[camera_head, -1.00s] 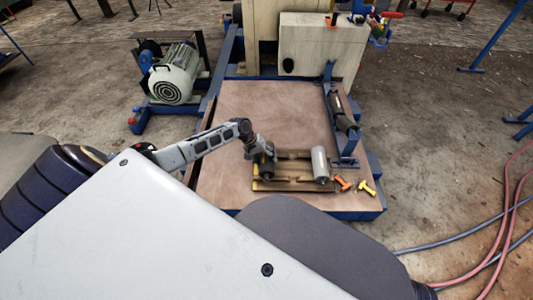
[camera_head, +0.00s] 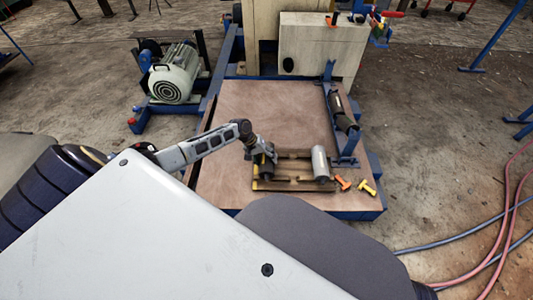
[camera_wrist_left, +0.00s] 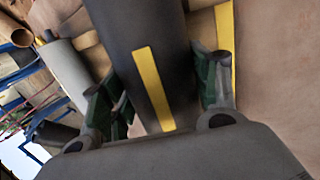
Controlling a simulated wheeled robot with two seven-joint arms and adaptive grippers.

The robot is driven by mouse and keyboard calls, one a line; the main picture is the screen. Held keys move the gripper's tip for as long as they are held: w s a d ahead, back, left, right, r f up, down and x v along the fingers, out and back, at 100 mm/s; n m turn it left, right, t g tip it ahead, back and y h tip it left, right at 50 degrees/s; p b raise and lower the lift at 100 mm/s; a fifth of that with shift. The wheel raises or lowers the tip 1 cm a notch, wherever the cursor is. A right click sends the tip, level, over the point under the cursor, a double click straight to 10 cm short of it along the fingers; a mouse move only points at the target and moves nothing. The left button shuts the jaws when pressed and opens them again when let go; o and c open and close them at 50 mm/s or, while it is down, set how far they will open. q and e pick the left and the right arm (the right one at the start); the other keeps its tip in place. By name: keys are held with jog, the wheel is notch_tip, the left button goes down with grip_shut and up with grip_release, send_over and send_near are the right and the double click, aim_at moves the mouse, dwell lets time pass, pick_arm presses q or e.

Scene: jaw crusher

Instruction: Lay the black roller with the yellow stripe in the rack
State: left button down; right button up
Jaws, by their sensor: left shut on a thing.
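The black roller with the yellow stripe (camera_wrist_left: 145,55) is between the green-padded fingers of my left gripper (camera_wrist_left: 160,98), which is shut on it. In the head view my left gripper (camera_head: 262,156) is at the left end of a low wooden tray (camera_head: 290,186). The roller is small and mostly hidden there, and I cannot tell whether it touches the tray. A blue rack (camera_head: 347,162) stands to the right and holds a dark roller (camera_head: 341,110). My right gripper is not in view.
A grey roller (camera_head: 320,164) stands out at the tray's right end. An orange piece (camera_head: 343,183) and a yellow piece (camera_head: 367,188) lie right of the tray. The brown plate (camera_head: 270,110) behind the tray is clear. A motor (camera_head: 175,75) sits at the left.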

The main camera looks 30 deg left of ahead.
pick_arm(q)
jog(key=shift+f+b, duration=0.45)
jog(key=shift+f, duration=0.55)
dwell(0.6)
jog(key=shift+c, duration=1.6)
grip_release()
jog(key=shift+s+f, duration=0.1)
jog(key=shift+f, duration=0.05)
jog(key=v, duration=1.2)
